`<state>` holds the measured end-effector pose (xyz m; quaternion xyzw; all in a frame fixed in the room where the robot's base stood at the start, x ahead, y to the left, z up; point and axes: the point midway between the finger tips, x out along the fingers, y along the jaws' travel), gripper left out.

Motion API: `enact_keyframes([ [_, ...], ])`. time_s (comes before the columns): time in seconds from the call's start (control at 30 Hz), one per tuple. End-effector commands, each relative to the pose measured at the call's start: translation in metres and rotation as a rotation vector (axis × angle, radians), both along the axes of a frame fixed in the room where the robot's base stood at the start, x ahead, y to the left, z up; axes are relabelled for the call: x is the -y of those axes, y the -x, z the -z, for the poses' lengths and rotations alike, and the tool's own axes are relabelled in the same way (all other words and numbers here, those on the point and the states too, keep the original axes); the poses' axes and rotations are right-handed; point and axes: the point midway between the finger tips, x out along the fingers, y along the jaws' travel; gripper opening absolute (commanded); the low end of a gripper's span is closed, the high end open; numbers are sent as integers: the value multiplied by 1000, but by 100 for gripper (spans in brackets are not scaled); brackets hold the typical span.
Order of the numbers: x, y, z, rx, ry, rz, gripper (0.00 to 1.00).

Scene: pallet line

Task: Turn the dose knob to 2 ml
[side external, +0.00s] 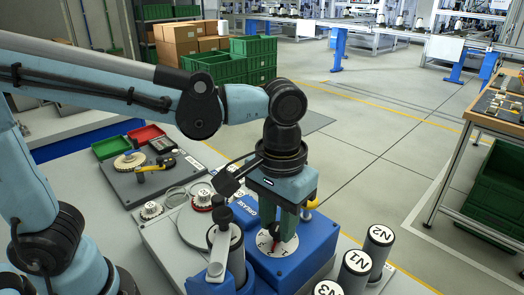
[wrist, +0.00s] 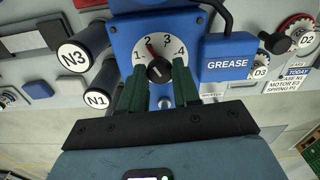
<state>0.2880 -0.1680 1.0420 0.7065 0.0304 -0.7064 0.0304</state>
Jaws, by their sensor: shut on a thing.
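The dose knob (wrist: 160,69) is a dark round knob on a white dial (wrist: 176,63) marked 1 to 4. A red pointer (wrist: 151,51) on the dial points up and left, close to the 2; I cannot tell if it is exactly on it. The dial sits on a blue grease unit (side external: 301,252), and its white face also shows in the side view. My gripper (side external: 278,238) reaches down from above to the dial. Its green fingers lie on both sides of the knob, shut on it; their tips partly hide the lower dial in the wrist view (wrist: 160,92).
Cylinders N1 (side external: 354,268) and N2 (side external: 377,246) stand at the right; N3 (side external: 327,289) is at the bottom edge. A grey cylinder with a black knob (side external: 228,245) stands close left of the unit. Red and green trays (side external: 145,136) lie farther back.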

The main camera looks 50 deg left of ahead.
Motion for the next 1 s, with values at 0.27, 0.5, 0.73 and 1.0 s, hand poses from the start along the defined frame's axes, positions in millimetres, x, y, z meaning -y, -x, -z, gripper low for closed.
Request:
enact_keyframes([
  [0.27, 0, 0, 0, -1, 0, 76, 1],
  [0.5, 0, 0, -1, -1, 0, 88, 1],
  [0.73, 0, 0, -1, -1, 0, 87, 33],
  [1.0, 0, 0, 0, 0, 0, 86, 57],
])
